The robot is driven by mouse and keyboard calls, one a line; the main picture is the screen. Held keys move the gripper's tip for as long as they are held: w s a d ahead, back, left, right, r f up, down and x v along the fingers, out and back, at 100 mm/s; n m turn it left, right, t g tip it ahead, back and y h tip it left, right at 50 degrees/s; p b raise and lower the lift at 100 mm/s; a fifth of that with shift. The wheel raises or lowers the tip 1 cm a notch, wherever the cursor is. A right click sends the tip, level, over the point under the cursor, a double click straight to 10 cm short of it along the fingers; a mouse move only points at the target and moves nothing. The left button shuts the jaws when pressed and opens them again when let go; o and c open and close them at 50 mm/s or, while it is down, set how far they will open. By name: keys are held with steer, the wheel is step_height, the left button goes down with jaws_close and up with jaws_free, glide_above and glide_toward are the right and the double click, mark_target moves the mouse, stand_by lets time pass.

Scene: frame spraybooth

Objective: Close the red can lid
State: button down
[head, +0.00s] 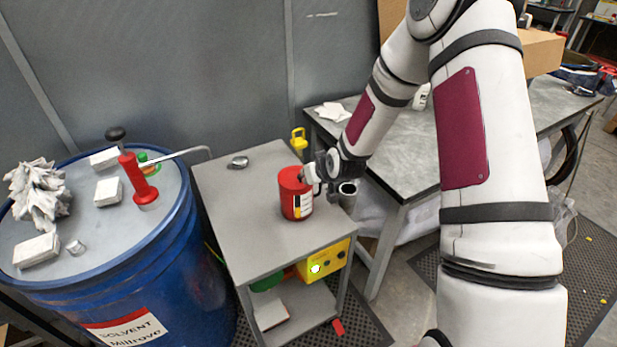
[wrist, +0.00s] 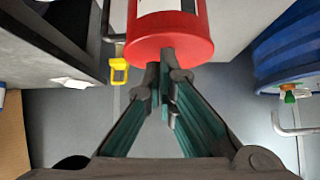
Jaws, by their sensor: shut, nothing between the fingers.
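The red can (head: 290,207) stands upright on the small grey cart, with a white and yellow label on its side. Its red lid (head: 291,178) looks flat across the top; I cannot tell whether it is fully seated. The can also shows at the top of the wrist view (wrist: 190,42), its red end toward my fingers. My gripper (wrist: 167,70) is shut and empty, its fingertips overlapping the can's red edge in that view. Whether they touch it is unclear. In the head view, my gripper (head: 313,176) is at the can's upper right side and partly hidden.
The grey cart top (head: 235,215) is mostly clear, with a small metal piece (head: 238,162) at the back. A blue solvent drum (head: 165,270) stands left, and a workbench (head: 405,150) stands right.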

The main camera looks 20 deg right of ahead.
step_height(320, 180, up, 5)
steer(key=p, duration=0.2)
steer(key=s+d+f+b, duration=0.15)
steer(key=s+f, duration=0.25)
steer(key=s, duration=0.5)
steer(key=s+r+g+h, duration=0.1)
steer(key=s+r, duration=0.2)
steer(key=r, duration=0.6)
steer(key=s+r+g+h, duration=0.1)
steer(key=s+r, duration=0.3)
steer(key=r, duration=0.5)
steer(key=s+a+r, duration=0.1)
steer(key=s+r, duration=0.2)
steer(key=s, duration=0.3)
steer(key=s+a+r+m+g+b, duration=0.1)
steer(key=s+r, duration=0.3)
steer(key=s, duration=0.3)
steer(key=s+r, duration=0.3)
steer(key=s, duration=0.4)
steer(key=shift+a+r+m+b, duration=0.3)
steer(key=shift+a+r+b, duration=0.05)
steer(key=shift+a+b, duration=0.05)
